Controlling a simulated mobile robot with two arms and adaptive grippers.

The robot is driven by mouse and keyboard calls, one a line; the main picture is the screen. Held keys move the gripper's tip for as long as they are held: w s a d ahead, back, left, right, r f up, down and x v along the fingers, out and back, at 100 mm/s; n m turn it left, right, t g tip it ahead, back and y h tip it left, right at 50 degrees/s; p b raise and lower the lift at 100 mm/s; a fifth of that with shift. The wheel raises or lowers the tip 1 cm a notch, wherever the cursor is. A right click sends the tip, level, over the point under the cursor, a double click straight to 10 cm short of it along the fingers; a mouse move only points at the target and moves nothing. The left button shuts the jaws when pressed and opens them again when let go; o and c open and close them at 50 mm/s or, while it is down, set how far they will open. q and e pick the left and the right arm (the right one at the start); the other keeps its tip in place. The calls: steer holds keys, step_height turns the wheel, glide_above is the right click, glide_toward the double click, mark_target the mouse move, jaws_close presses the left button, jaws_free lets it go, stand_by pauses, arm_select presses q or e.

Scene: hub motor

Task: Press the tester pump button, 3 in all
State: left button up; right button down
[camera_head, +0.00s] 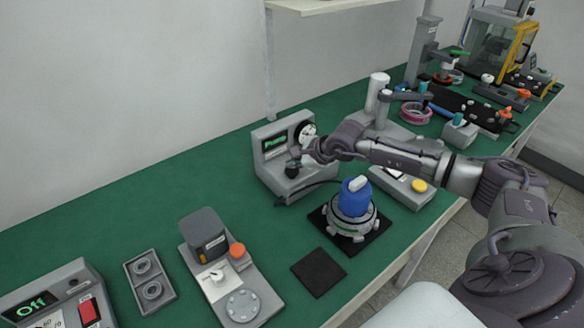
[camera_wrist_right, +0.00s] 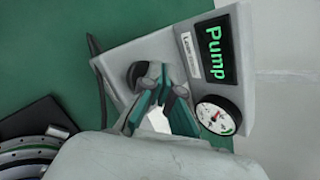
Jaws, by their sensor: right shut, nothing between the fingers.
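The tester (camera_head: 268,172) is a grey box at the back of the green table. Its display (camera_wrist_right: 213,53) reads "Pump" in green in the right wrist view, and a round white gauge (camera_wrist_right: 218,115) sits beside it. A dark round button (camera_wrist_right: 137,72) is on the tester's face, partly hidden by my fingers. My right gripper (camera_head: 296,158) is at the tester's front, its fingertips (camera_wrist_right: 160,76) shut, empty and close beside the button. I cannot tell whether they touch it. My left gripper is not in view.
A hub motor with a blue top (camera_head: 354,197) stands on a black pad in front of the tester. A grey box with a yellow button (camera_head: 419,186) lies under my right forearm. A bare black pad (camera_head: 318,272) is nearer. The table's left back is clear.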

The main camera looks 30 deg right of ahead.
mark_target(293, 171)
steer(key=shift+r, duration=0.3)
steer(key=shift+r+p, duration=1.15)
steer(key=shift+r, duration=1.4)
